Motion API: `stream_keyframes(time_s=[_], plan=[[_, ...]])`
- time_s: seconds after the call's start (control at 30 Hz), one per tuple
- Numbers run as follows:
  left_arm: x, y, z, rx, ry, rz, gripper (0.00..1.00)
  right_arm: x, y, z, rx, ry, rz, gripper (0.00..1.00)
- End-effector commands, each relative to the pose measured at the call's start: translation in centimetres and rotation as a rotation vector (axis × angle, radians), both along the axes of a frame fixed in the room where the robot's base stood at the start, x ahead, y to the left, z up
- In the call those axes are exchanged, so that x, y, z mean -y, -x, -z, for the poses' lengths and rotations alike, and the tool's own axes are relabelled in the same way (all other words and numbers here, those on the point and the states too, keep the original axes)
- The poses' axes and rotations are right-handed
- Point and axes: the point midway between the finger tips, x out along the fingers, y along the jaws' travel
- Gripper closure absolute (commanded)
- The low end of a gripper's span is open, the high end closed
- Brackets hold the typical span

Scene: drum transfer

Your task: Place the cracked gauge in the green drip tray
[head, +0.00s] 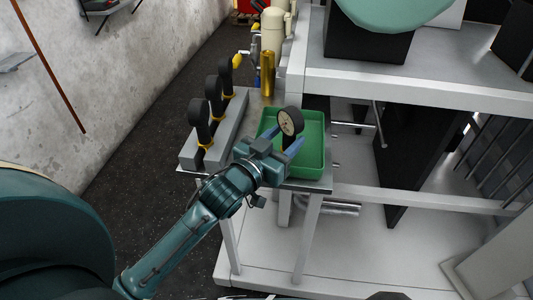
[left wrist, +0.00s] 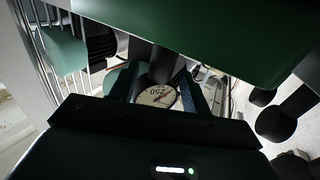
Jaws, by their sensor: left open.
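The gauge (head: 290,121) has a round pale dial in a black case and shows over the green drip tray (head: 319,160). In the left wrist view the dial (left wrist: 157,95) lies between my fingers, with a black part running up toward the green surface (left wrist: 220,35). I cannot tell whether the gauge touches the tray floor, and no crack can be made out. My left gripper (head: 280,142) is open, with its fingers on either side of the gauge. The lower part of the gauge is hidden by the gripper in the head view. My right gripper is not in view.
A grey rack (head: 222,137) with several black upright items with yellow rings stands left of the tray. A brass cylinder (head: 267,73) is behind it. A white frame bench (head: 420,88) with a dark block stands at the right. Open floor lies at left.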

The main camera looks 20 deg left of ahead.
Motion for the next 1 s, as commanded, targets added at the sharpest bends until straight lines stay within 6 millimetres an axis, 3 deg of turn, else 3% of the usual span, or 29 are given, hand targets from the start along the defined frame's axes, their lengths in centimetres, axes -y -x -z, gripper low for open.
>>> stream_keyframes(time_s=[0.1,0.3,0.67,0.77,0.9,1.0], plan=[[-0.6,2.7,0.2,-0.004,-0.001,0.000,0.52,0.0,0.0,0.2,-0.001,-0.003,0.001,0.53],[-1.3,6.0,0.2,-0.002,0.000,0.000,0.52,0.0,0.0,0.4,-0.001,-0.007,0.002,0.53],[-1.5,8.0,0.7,-0.019,0.000,0.001,0.52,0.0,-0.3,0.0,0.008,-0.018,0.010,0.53],[-0.4,9.5,4.6,-0.121,-0.004,0.013,0.52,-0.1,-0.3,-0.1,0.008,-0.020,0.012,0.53],[2.4,13.9,12.3,-0.334,-0.017,0.056,0.52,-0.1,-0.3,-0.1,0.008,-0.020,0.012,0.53],[4.2,17.0,16.1,-0.447,-0.023,0.091,0.52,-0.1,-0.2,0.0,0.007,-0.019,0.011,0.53]])
